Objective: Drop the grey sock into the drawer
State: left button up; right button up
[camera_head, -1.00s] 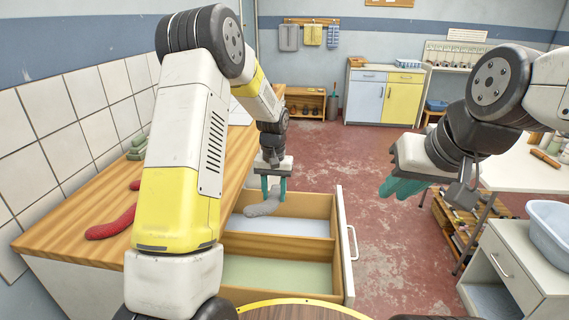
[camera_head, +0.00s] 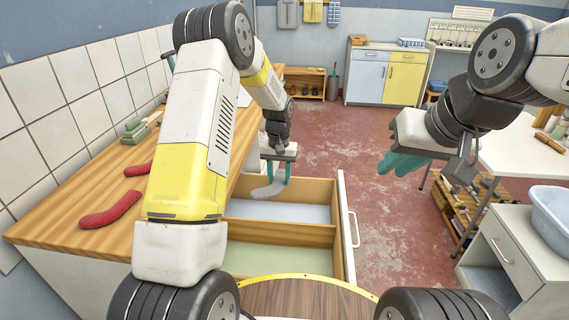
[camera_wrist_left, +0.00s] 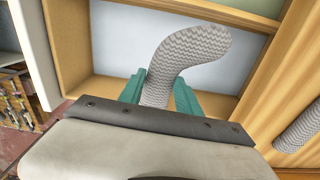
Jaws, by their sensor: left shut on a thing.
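My left gripper (camera_head: 280,176) is shut on the grey sock (camera_head: 266,190), which has a zigzag knit. In the left wrist view the sock (camera_wrist_left: 186,52) sticks out from between the teal fingers (camera_wrist_left: 158,92) and bends to the right. The drawer (camera_head: 345,235) is pulled open and has two compartments. The sock is over the far compartment, which has a pale blue-grey floor (camera_head: 290,212). The near compartment has a pale green floor (camera_head: 275,262). My right gripper (camera_head: 403,164) is empty, high and to the right; its finger gap is unclear.
Red socks (camera_head: 110,210) lie on the wooden counter (camera_head: 60,228) at the left. Another grey knitted piece (camera_wrist_left: 300,130) shows at the right of the wrist view. A white cabinet with a basin (camera_head: 553,220) stands at the right. The red floor between is clear.

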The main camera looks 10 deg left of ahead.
pick_arm(q)
jog(key=o, duration=1.4)
notch_tip(320, 180, up, 7)
jog(key=shift+r, duration=0.4)
